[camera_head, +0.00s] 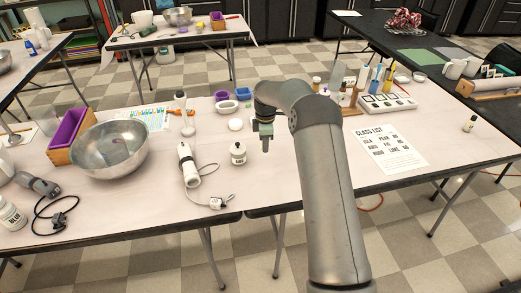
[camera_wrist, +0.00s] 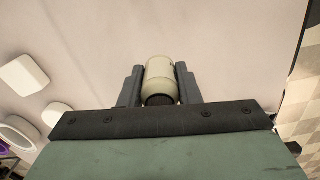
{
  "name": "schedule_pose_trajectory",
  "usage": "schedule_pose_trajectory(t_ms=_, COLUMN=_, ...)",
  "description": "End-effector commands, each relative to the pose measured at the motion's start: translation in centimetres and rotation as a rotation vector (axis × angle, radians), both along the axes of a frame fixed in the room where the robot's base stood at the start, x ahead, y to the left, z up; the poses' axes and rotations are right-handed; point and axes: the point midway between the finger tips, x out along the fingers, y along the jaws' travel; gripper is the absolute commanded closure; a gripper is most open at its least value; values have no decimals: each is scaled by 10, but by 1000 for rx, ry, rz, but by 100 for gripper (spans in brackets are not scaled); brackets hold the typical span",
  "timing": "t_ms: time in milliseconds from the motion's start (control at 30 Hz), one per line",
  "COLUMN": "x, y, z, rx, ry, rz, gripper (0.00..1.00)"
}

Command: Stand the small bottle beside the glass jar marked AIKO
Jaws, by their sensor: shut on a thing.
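My gripper (camera_head: 265,143) is above the near table, left of the middle. In the wrist view my gripper (camera_wrist: 160,88) is shut on a small cream bottle (camera_wrist: 160,72) with a dark end toward the palm. In the head view the held bottle is hard to make out. A white jar with a knobbed lid and dark label (camera_head: 238,154) stands on the table just left of my gripper, apart from it. Its label is too small to read, so I cannot tell whether it says AIKO. Another small dark-capped container (camera_head: 469,124) stands far right, its label also unreadable.
A white hand blender (camera_head: 188,165) with a cord lies left of the jar. A steel bowl (camera_head: 108,150) stands farther left. The class list sheet (camera_head: 391,148) and a rack area with bottles (camera_head: 375,80) are to the right. The table's front edge is close.

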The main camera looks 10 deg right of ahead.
Motion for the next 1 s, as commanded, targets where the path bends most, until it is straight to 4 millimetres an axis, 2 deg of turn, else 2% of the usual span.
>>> schedule_pose_trajectory(t_ms=100, x=7, y=9, z=-12, rx=0, ry=-1, rz=0, gripper=93)
schedule_pose_trajectory(t_ms=267, x=11, y=13, z=-19, rx=0, ry=-2, rz=0, gripper=93)
schedule_pose_trajectory(t_ms=500, x=12, y=15, z=-50, rx=-1, ry=1, rz=-1, gripper=93)
schedule_pose_trajectory(t_ms=900, x=12, y=15, z=-58, rx=0, ry=-2, rz=-1, gripper=93)
schedule_pose_trajectory(t_ms=933, x=12, y=15, z=-56, rx=0, ry=-2, rz=-1, gripper=62)
schedule_pose_trajectory(t_ms=1000, x=12, y=15, z=-56, rx=0, ry=-2, rz=-1, gripper=48)
